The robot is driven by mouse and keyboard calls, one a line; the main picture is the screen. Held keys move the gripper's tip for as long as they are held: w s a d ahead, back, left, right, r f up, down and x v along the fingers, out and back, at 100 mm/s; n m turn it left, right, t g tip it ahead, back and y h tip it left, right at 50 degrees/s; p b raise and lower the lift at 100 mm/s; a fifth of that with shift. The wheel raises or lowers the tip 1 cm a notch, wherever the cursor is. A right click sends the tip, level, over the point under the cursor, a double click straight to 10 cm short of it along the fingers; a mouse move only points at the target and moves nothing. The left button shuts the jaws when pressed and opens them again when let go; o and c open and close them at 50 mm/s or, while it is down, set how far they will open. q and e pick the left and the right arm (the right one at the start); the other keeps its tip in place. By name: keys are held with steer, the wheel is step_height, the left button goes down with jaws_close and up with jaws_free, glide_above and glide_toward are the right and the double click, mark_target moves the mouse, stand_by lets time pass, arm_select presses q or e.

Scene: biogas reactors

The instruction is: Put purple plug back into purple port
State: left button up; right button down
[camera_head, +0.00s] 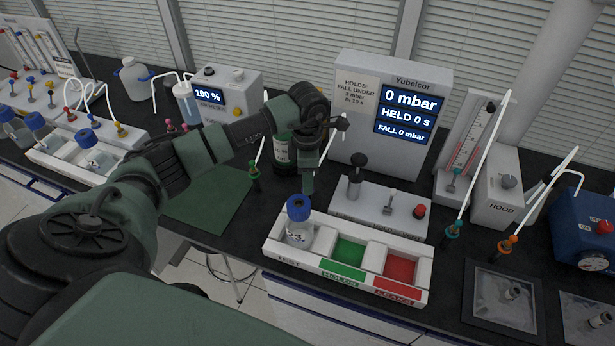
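I cannot make out a clearly purple plug or purple port. Small pinkish-purple pieces (171,125) stand behind my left arm, too small to identify. My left gripper (308,188) points down above the back edge of the white three-compartment tray (345,284), close behind a blue-capped bottle (299,232). Its fingers overlap in this view, so I cannot tell whether they are open or hold anything. A green plug (254,170) on a white tube stands left of it. A teal plug (452,231) and an orange plug (507,244) are on white tubes at right. My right gripper is not in view.
A Yubelcor display box (395,80) reading 0 mbar stands behind the gripper. A grey valve block (378,211) with a red button is right of it. A dark bottle (282,150) is close behind. A green mat (208,205) lies clear on the left.

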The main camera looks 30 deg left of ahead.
arm_select(q)
step_height(320, 180, up, 7)
steer(key=shift+f+b, duration=0.2)
steer(key=shift+b, duration=1.05)
steer(key=shift+r, duration=0.6)
